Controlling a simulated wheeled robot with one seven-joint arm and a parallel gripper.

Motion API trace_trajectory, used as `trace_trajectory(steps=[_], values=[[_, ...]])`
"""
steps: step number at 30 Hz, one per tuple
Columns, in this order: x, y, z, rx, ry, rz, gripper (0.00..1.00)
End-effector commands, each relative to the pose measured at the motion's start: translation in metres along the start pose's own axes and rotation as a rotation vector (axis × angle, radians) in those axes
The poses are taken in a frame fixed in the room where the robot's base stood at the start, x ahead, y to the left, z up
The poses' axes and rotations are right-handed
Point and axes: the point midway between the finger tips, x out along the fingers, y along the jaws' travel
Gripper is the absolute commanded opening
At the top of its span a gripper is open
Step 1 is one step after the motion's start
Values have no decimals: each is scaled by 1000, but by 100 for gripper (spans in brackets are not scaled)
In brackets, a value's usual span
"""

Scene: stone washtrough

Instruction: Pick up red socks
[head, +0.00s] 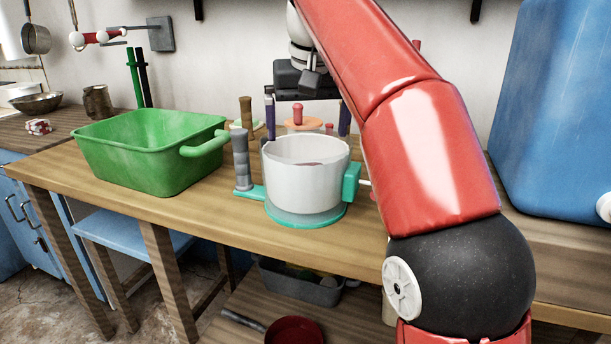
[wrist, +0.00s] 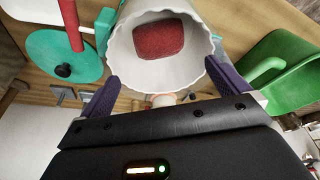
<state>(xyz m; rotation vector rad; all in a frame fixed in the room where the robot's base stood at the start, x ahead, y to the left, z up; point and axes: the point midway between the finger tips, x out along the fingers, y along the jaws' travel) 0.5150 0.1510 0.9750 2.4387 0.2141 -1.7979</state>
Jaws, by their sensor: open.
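A red folded cloth bundle, likely the red socks (wrist: 158,38), lies inside a white fluted pot (wrist: 125,55) in the wrist view. In the head view the white pot (head: 290,180) stands on the wooden table with a teal base and side handles. Only a thin dark reddish bit of its contents shows over the rim there. My gripper (head: 306,118) is at the far side of the pot, pointing down. In the wrist view its purple fingers (wrist: 165,78) are spread wide near the pot's rim, with nothing held. Whether they touch the pot I cannot tell.
A green basin (head: 140,165) with a handle stands left of the pot. A grey upright handle (head: 241,160) stands close to the pot's left. A large blue container (head: 560,110) fills the right side. A teal disc with a red post (wrist: 62,55) is beside the pot.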

Motion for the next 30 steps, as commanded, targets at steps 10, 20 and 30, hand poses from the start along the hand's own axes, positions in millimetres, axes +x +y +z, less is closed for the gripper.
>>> trace_trajectory(steps=[10,20,30], values=[[51,0,1,-1,-2,0,100],[95,0,2,0,-3,0,100],[112,0,1,-1,0,0,100]])
